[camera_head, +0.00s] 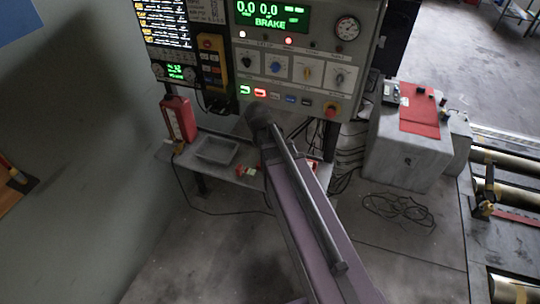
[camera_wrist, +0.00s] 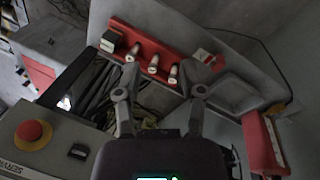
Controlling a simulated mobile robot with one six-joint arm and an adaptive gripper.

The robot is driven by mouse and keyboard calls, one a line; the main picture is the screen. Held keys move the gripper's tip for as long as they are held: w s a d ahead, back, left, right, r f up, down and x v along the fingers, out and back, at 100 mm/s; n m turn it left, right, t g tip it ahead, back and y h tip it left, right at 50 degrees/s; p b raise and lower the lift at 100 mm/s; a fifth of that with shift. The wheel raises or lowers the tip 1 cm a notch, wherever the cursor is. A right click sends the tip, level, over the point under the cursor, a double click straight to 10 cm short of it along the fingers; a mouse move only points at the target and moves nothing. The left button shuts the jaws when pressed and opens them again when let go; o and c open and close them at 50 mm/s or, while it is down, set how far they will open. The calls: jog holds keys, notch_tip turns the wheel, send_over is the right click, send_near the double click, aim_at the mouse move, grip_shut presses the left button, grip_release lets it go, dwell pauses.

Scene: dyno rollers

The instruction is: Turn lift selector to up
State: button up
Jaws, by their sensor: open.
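The control panel (camera_head: 290,50) in the head view has a row of several rotary selectors: a dark one (camera_head: 246,62), a second dark one (camera_head: 276,67), an orange-yellow one (camera_head: 307,72) and a grey one (camera_head: 340,78). Their labels are too small to read, so I cannot tell which is the lift selector. My arm reaches up to just below the panel's lower edge; its fingers are not distinguishable there. In the wrist view my gripper (camera_wrist: 160,93) is open and empty, with its two fingers apart. No selector knob lies between them.
A red emergency button (camera_head: 332,111) sits at the panel's lower right, also in the wrist view (camera_wrist: 34,131). Lit buttons (camera_head: 260,93) line the lower edge. A shelf below holds a grey tray (camera_head: 216,149) and a red box (camera_head: 179,119). Cables hang beneath.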

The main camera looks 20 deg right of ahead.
jog(key=s+a+n+y, duration=0.1)
jog(key=s+a+y, duration=0.1)
jog(key=s, duration=0.4)
jog(key=shift+a+f, duration=0.2)
jog(key=shift+a, duration=0.5)
jog(key=shift+s+a, duration=0.1)
